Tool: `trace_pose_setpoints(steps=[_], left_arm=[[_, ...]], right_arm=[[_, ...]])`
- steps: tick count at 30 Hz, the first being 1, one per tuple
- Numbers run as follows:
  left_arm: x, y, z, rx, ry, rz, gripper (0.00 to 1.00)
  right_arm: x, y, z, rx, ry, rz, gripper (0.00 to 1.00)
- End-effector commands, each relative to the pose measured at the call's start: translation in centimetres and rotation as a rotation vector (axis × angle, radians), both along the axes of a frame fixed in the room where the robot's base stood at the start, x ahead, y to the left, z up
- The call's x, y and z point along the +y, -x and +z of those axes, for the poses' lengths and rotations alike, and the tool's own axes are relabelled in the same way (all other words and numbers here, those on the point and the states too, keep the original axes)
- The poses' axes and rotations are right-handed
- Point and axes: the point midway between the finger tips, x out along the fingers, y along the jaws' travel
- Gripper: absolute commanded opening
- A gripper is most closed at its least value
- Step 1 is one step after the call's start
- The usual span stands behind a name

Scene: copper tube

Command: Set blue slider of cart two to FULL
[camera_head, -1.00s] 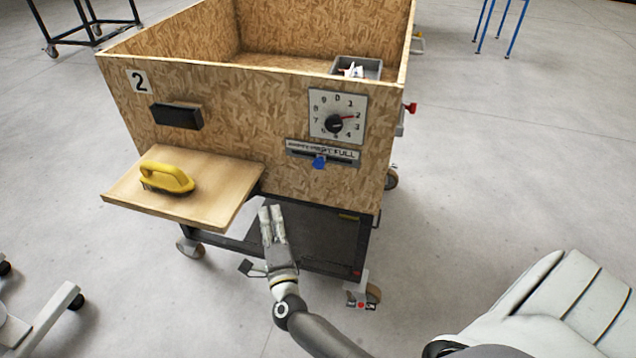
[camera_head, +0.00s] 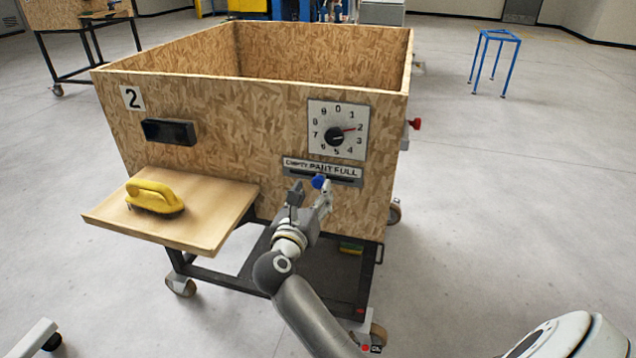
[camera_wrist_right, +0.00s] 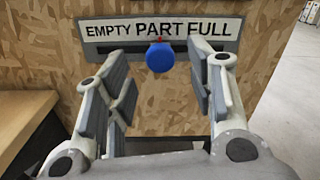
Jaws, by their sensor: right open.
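Cart two (camera_head: 240,130) is a chipboard box on a dark wheeled frame, marked by a "2" plate (camera_head: 133,98). Its slider panel (camera_head: 345,172) reads EMPTY, PART, FULL. The blue slider knob (camera_head: 320,182) sits under PART; in the right wrist view the knob (camera_wrist_right: 160,57) is below PART, left of FULL. My right gripper (camera_head: 310,190) is open just in front of the panel. In the wrist view its fingers (camera_wrist_right: 160,95) stand apart on either side below the knob, which lies ahead between them, with no visible contact. My left gripper is not in view.
A wooden shelf (camera_head: 200,225) with a yellow-handled brush (camera_head: 154,196) juts out left of my right arm. A dial (camera_head: 336,137) is above the slider, and a black handle (camera_head: 168,132) is at left.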

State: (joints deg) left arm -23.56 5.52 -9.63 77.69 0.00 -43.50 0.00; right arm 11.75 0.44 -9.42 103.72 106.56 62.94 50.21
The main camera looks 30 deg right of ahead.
Motion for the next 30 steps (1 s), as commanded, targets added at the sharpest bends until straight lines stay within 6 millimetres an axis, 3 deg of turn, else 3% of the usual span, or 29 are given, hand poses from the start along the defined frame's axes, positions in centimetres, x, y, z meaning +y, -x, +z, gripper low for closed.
trace_pose_setpoints(steps=[9,20,30], left_arm=[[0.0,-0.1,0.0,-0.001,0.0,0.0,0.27],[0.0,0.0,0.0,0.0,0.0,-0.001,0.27],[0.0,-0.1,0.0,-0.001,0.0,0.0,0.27]], right_arm=[[-3.4,-2.9,0.0,0.001,0.003,0.0,0.49],[-3.8,-3.3,-0.1,0.002,0.001,0.001,0.49],[-3.8,-3.2,-0.1,0.002,0.001,0.001,0.07]])
